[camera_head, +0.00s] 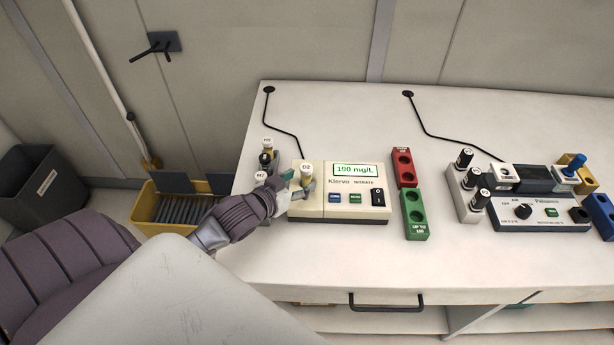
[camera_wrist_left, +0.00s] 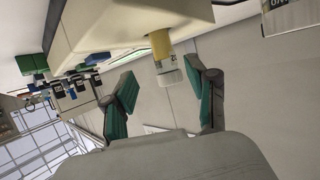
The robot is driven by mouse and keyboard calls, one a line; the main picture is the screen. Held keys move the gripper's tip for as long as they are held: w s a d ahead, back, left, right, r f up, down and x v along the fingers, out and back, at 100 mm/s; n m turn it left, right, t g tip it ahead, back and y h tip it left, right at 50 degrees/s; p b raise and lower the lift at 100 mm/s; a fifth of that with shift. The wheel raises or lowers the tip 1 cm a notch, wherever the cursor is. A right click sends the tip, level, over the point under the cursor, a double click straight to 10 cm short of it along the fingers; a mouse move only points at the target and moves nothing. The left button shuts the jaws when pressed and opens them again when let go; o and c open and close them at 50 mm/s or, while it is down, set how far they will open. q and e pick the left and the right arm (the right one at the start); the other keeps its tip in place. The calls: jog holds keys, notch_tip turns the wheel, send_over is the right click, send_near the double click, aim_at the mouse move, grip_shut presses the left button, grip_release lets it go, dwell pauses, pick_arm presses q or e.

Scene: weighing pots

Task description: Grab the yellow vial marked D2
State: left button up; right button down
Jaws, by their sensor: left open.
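The D2 vial (camera_head: 306,172) has a white cap marked D2 and a yellow body. My left gripper (camera_head: 298,188) is open at the meter's left side. In the left wrist view my left gripper (camera_wrist_left: 160,74) has its green-padded fingers on either side of the cap, with gaps visible. My right gripper is not in view.
Other capped vials, M7 (camera_head: 261,177) and H5 (camera_head: 267,144), stand close left of the meter. A red block (camera_head: 404,168) and a green block (camera_head: 414,214) with holes stand to its right. A second instrument (camera_head: 540,212) is farther right. The front bench top is clear.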

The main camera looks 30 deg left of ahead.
aim_at(303, 178)
pick_arm(q)
jog(key=shift+w+a+f, duration=0.15)
jog(key=shift+w+f, duration=0.1)
jog(key=shift+w, duration=0.25)
jog(key=x, duration=0.1)
jog(key=p+x, duration=0.1)
jog(key=x, duration=0.1)
jog(key=shift+w+a+f, duration=0.1)
jog(key=shift+a+f, duration=0.15)
jog(key=shift+f, duration=0.05)
jog(key=shift+w+f, duration=0.2)
jog(key=shift+w, duration=0.1)
jog(key=shift+d, duration=0.1)
jog(key=shift+c, duration=0.4)
grip_shut()
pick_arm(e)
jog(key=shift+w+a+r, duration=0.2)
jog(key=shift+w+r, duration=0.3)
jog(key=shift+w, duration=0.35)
